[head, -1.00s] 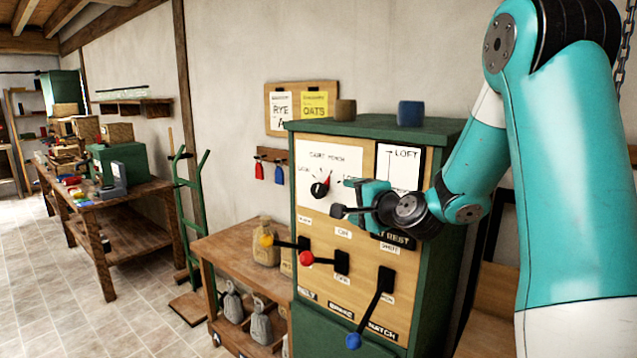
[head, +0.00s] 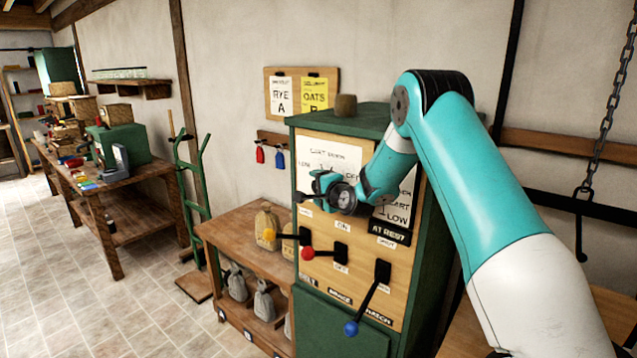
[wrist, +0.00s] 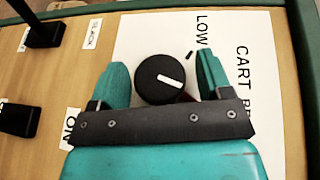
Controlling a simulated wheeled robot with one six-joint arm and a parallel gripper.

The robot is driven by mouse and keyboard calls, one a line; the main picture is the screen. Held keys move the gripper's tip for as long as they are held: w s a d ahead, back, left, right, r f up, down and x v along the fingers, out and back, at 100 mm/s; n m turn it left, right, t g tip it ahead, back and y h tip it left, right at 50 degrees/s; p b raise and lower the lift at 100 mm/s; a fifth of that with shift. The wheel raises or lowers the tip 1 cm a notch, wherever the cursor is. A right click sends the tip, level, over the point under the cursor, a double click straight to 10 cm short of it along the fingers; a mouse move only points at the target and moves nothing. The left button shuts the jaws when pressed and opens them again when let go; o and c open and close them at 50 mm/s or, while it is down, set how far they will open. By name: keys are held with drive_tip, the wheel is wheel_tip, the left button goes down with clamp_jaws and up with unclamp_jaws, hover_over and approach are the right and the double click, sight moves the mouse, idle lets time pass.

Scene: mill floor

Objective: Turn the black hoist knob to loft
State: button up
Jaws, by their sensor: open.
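The black knob (wrist: 155,84) sits on a white dial card (wrist: 255,110) on the wooden front of a green cabinet (head: 425,260). A short red mark shows beside the knob. My gripper (head: 314,188) is open, and it also shows in the wrist view (wrist: 162,68). Its fingers stand on either side of the knob, with small gaps visible. In the head view my gripper hides the knob.
Below are levers with yellow (head: 269,234), red (head: 308,253) and blue (head: 351,328) ends. A black "AT REST" plate (head: 390,230) lies right of my gripper. A hook on a chain (head: 582,195) hangs at right. A bench (head: 240,222) stands left.

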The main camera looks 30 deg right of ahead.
drive_tip(key=shift+w, duration=0.1)
drive_tip(key=c, duration=0.9)
drive_tip(key=shift+f+b, duration=0.15)
drive_tip(key=shift+b, duration=0.3)
drive_tip(key=shift+f+t+b, duration=0.25)
drive_tip(key=shift+t+b, duration=0.05)
drive_tip(key=shift+b, duration=0.8)
drive_tip(key=t+b, duration=0.1)
drive_tip(key=b, duration=0.3)
drive_tip(key=m+t+b, duration=0.1)
drive_tip(key=b, duration=0.3)
drive_tip(key=shift+f+t, duration=0.3)
drive_tip(key=t+b, duration=0.1)
drive_tip(key=b, duration=0.2)
drive_tip(key=m+t+b, duration=0.1)
drive_tip(key=b, duration=0.2)
drive_tip(key=shift+r+m+h, duration=0.2)
drive_tip(key=shift+m+h, duration=0.1)
drive_tip(key=shift+h, duration=0.1)
drive_tip(key=shift+r+m+t+b, duration=0.25)
drive_tip(key=shift+m+t+b, duration=0.25)
drive_tip(key=shift+t+b, duration=0.55)
drive_tip(key=shift+r+h, duration=0.15)
drive_tip(key=shift+h, duration=0.25)
